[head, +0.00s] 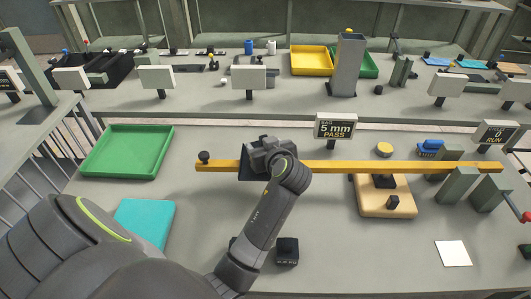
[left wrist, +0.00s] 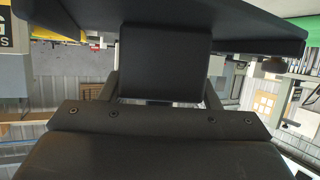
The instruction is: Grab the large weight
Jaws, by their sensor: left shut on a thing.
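My left gripper (head: 258,160) is over the left half of a long yellow beam (head: 335,168) in the head view. In the left wrist view its two fingers stand on either side of a dark block (left wrist: 165,68), which looks like the large weight. The gripper is shut on this block. My wrist hides most of it in the head view, so I cannot tell whether it touches the beam. Another black block (head: 287,251) stands on the table beside my forearm. My right gripper is not in view.
A green tray (head: 126,151) and a teal mat (head: 145,216) lie at left. A small black block (head: 392,202) sits on a tan wooden base (head: 387,212) at right. A sign (head: 336,128) behind the beam reads "5 mm PASS". A white card (head: 453,253) lies front right.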

